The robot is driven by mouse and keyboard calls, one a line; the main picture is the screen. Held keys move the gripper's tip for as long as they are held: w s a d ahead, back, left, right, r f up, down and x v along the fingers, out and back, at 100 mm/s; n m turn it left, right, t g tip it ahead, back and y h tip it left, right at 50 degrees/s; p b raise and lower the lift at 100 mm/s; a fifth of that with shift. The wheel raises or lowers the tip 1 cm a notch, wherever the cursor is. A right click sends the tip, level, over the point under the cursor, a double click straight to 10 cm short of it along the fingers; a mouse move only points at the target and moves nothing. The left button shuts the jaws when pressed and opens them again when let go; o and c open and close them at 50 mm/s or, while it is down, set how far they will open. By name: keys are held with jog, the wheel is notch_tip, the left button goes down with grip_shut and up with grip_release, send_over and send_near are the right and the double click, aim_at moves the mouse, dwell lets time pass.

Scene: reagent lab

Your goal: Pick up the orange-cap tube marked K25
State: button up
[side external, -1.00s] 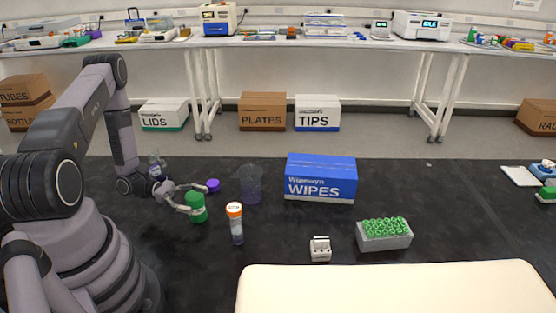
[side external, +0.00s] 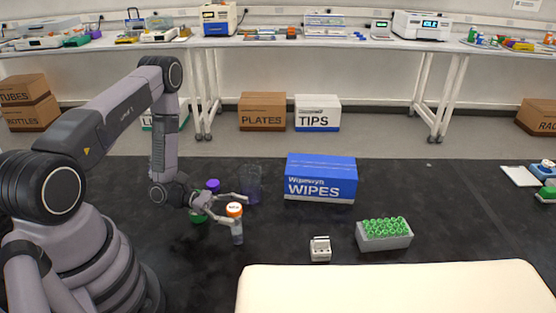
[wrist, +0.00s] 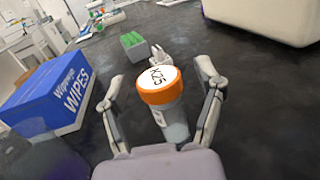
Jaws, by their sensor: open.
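The orange-cap tube (side external: 236,231) stands upright on the dark bench in the side view. In the wrist view its orange cap, marked K25, and clear body (wrist: 160,97) show between my two fingers. My gripper (side external: 238,208) is open, with one finger on each side of the tube near its cap. In the wrist view my gripper (wrist: 163,100) shows a gap between each finger and the tube. I cannot tell whether a finger touches it in the side view.
A green-capped tube (side external: 198,215) and a purple cap (side external: 213,185) are partly behind my gripper. A clear beaker (side external: 251,185) stands close behind. A blue wipes box (side external: 320,179), a small white rack (side external: 320,249) and a green-topped rack (side external: 384,234) stand to the right.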

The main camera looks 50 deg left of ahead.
jog(key=c, duration=0.9)
